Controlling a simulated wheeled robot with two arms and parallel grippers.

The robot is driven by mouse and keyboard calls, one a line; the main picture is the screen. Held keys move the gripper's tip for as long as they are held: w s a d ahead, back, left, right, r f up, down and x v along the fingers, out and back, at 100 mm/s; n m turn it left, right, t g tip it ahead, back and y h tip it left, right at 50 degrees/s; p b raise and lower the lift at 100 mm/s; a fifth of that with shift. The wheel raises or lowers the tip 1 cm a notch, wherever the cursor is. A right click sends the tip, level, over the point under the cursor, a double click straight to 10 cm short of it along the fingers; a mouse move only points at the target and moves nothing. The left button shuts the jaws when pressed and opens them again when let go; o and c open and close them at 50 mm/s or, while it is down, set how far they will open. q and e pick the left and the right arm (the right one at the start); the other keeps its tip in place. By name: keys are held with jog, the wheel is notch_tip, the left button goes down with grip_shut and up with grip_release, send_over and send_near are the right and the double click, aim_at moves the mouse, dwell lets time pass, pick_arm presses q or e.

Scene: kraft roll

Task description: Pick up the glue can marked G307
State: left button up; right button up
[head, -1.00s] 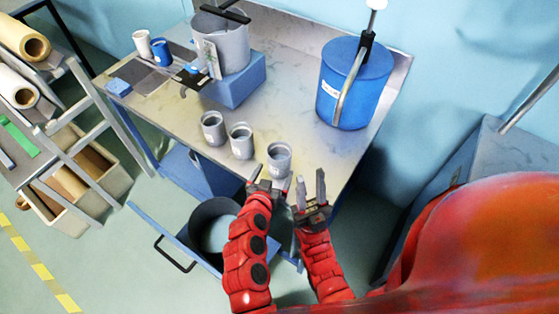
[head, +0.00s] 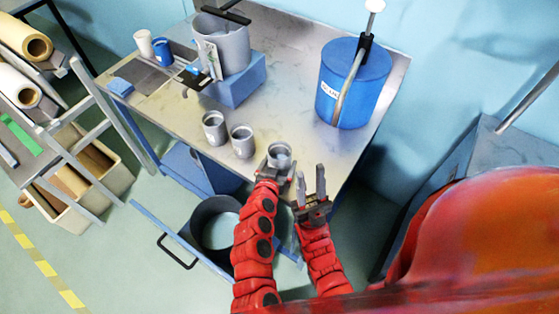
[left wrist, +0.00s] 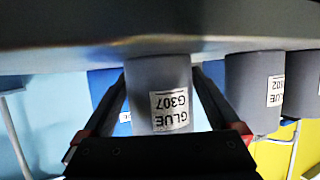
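The glue can marked G307 (left wrist: 168,88) shows its label upside down in the left wrist view. In the head view it is the rightmost grey can (head: 280,154), upright near the table's front edge. My left gripper (head: 275,171) is at this can, with one finger on each side of it. In the left wrist view a gap shows between the can and the fingers, so the gripper looks open around it. My right gripper (head: 312,184) is open and empty, just right of the can. The can's lower part is partly hidden by my left gripper in the head view.
Two more grey cans, the middle one (head: 242,142) and the left one (head: 214,128), stand close by on the table (head: 290,75). A blue bucket (head: 355,85) stands at the back right. A grey pail (head: 226,45) sits on a blue block behind the cans.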

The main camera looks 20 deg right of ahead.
pick_arm(q)
jog(key=c, duration=1.2)
jog(key=shift+r, duration=0.2)
